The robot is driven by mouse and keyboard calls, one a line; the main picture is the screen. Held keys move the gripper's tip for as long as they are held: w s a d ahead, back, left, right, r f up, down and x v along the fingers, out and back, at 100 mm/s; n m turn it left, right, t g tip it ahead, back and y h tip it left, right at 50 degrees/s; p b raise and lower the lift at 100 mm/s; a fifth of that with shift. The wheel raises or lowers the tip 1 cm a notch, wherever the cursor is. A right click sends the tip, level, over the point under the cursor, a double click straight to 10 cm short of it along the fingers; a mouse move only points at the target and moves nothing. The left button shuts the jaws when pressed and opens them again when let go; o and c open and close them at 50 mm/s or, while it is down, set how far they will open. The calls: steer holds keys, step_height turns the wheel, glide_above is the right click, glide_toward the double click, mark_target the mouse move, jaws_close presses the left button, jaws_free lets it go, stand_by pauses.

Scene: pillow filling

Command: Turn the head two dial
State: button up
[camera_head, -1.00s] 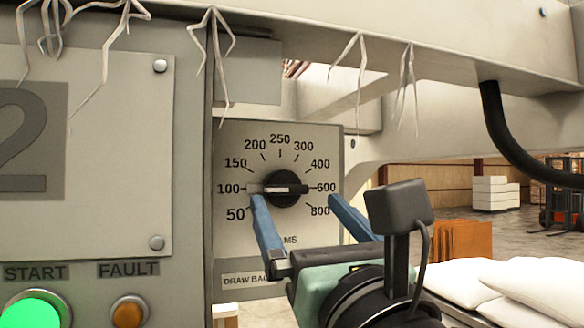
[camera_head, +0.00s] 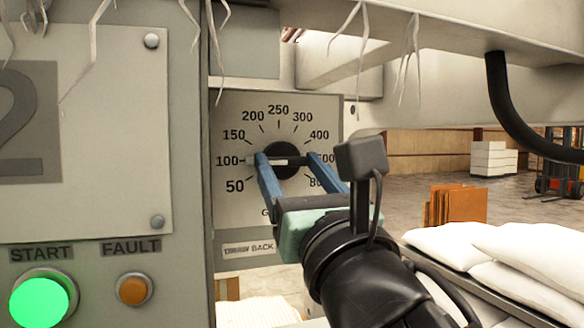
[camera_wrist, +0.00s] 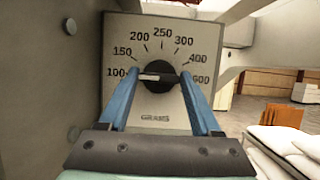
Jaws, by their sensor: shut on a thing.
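The dial (camera_head: 281,161) is a round black knob with a level bar across it, on a pale panel (camera_head: 232,208) marked from 50 to 800 in the head view. The bar lies along the line between 100 and 600, with a white stripe on it. My gripper (camera_head: 287,156) has its two blue fingers on the left and right sides of the knob, shut on the bar. The wrist view shows the dial (camera_wrist: 158,76) between the fingertips. The fingers hide part of the lower numbers.
A grey cabinet with a plate (camera_head: 110,130) marked 2, a lit green START button (camera_head: 39,300) and an orange FAULT button (camera_head: 134,289) stands at left. A beam with ragged strips and a black hose (camera_head: 510,115) hang above. White pillows (camera_head: 530,255) lie at right.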

steer(key=shift+c, duration=1.3)
steer(key=shift+m, duration=0.4)
steer(key=m+h+b, duration=0.1)
steer(key=m, duration=0.1)
steer(key=m+h+b, duration=0.1)
steer(key=m, duration=0.1)
steer(key=shift+a+f+t, duration=0.15)
steer(key=shift+a+t, duration=0.05)
steer(key=shift+t, duration=0.1)
steer(key=m+h, duration=0.1)
steer(key=m, duration=0.2)
steer(key=m+h+b, duration=0.1)
steer(key=m+h, duration=0.1)
steer(key=m, duration=0.1)
steer(key=shift+a+r+h, duration=0.1)
steer(key=shift+r+h, duration=0.1)
steer(key=shift+h, duration=0.1)
steer(key=m+g+h, duration=0.1)
steer(key=m, duration=0.2)
steer(key=m+g+h+p, duration=0.1)
steer(key=m, duration=0.2)
steer(key=shift+s+r+m, duration=0.1)
steer(key=shift+r+m, duration=0.1)
steer(key=shift+m, duration=0.2)
steer(key=shift+m+g+h+p, duration=0.3)
steer(key=shift+m+g+p, duration=0.8)
steer(key=shift+m, duration=1.2)
